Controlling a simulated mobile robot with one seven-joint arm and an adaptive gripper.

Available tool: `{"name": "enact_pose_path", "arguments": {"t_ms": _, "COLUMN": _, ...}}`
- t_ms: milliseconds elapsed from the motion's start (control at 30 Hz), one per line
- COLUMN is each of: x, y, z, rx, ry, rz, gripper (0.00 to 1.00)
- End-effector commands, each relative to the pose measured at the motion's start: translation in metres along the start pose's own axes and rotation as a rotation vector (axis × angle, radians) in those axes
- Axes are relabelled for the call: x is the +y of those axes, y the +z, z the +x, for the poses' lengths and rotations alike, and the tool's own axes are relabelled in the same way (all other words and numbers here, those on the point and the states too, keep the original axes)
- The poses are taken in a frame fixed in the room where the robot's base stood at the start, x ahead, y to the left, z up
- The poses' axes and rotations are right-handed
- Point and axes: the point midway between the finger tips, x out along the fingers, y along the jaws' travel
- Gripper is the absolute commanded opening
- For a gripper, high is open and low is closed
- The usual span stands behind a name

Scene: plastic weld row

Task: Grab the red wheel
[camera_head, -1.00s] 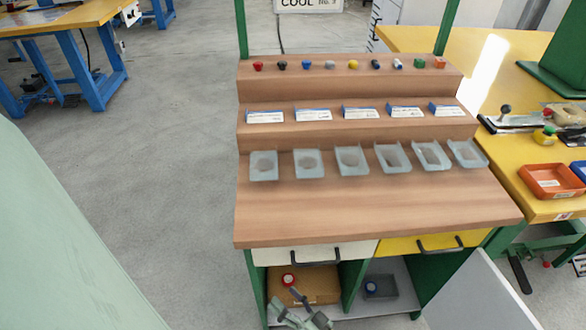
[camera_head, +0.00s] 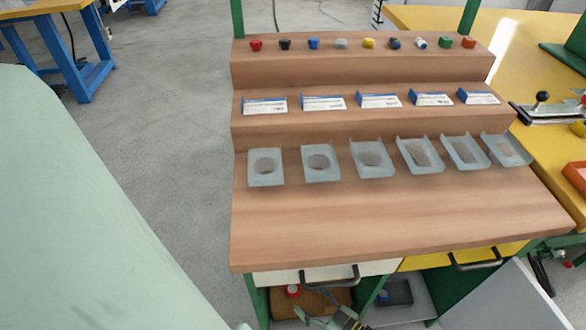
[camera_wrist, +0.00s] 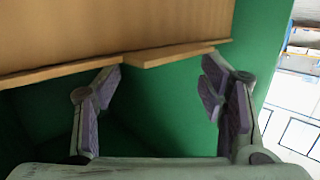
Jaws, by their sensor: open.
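A round red piece with a pale centre (camera_head: 292,291), which looks like the red wheel, is in the lower left compartment under the bench, at the brown surface there. A small red knob-like piece (camera_head: 256,45) stands at the left end of the top step. I cannot tell for sure which one is the wheel. My gripper (camera_head: 335,319) is low in front of the bench, right of and below the round red piece. In the wrist view my gripper (camera_wrist: 162,88) is open, with nothing between its fingers. No red piece shows there.
The wooden bench top (camera_head: 390,225) bears several grey trays (camera_head: 320,178) and blue-white boxes (camera_head: 322,105). Drawer handles (camera_head: 330,278) stick out above the compartments. A dark bin (camera_head: 395,293) is in the right compartment. A green panel (camera_wrist: 170,100) lies beyond my fingers.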

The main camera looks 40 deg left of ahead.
Motion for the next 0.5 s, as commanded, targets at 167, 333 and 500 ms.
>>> {"name": "enact_pose_path", "arguments": {"t_ms": 167, "x": 0.0, "y": -0.002, "z": 0.021, "rx": 0.001, "ry": 0.0, "rz": 0.001, "gripper": 0.64}}
{"name": "enact_pose_path", "arguments": {"t_ms": 333, "x": -0.002, "y": -0.007, "z": 0.046, "rx": 0.002, "ry": -0.001, "rz": 0.001, "gripper": 0.64}}
{"name": "enact_pose_path", "arguments": {"t_ms": 500, "x": -0.002, "y": -0.005, "z": 0.066, "rx": -0.001, "ry": 0.001, "rz": 0.001, "gripper": 0.64}}
